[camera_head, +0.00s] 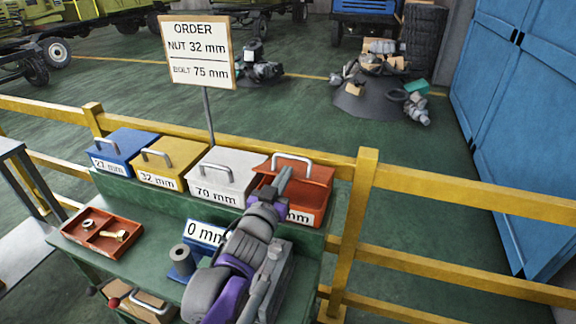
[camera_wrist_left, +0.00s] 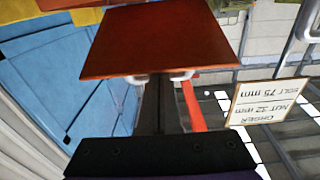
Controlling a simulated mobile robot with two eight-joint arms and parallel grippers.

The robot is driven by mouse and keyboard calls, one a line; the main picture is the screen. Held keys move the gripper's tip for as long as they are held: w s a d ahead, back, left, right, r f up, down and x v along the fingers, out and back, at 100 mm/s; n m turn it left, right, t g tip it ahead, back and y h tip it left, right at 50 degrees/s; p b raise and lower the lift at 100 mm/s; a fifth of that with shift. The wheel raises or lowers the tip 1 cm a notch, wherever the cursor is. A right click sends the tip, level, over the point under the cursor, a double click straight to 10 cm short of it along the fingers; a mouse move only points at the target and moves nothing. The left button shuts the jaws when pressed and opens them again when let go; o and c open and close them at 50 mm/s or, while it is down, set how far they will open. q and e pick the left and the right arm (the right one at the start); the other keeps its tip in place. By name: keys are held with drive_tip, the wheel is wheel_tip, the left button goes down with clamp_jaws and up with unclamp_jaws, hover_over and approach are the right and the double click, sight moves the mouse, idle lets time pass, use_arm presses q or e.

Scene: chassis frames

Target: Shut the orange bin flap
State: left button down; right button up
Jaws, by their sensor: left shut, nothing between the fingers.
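The orange bin (camera_head: 308,211) stands at the right end of the bin row. Its flap (camera_head: 318,174) looks raised, with the pale handle (camera_head: 292,157) along its far upper edge; how far it stands up is hard to tell. My left gripper (camera_head: 285,173) is shut and empty, over the bin's front and close to the flap. In the left wrist view the flap (camera_wrist_left: 160,35) fills the top middle, and the shut fingers (camera_wrist_left: 158,90) hide the middle of its handle. Whether they touch is unclear. My right gripper is not in view.
White (camera_head: 222,178), yellow (camera_head: 172,162) and blue (camera_head: 126,146) bins stand to the left. An orange tray (camera_head: 72,233) holds a nut and a bolt. A yellow rail (camera_head: 430,186) runs behind the bench, with an order sign (camera_head: 197,52) above.

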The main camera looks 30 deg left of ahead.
use_arm(q)
drive_tip(key=shift+s+f, duration=0.1)
drive_tip(key=shift+f, duration=0.4)
drive_tip(key=shift+s+d+f+b, duration=0.1)
drive_tip(key=shift+s+f+b, duration=0.2)
drive_tip(key=shift+f, duration=0.25)
drive_tip(key=shift+s+d+f+b, duration=0.15)
drive_tip(key=shift+f+b, duration=0.1)
drive_tip(key=shift+f, duration=0.3)
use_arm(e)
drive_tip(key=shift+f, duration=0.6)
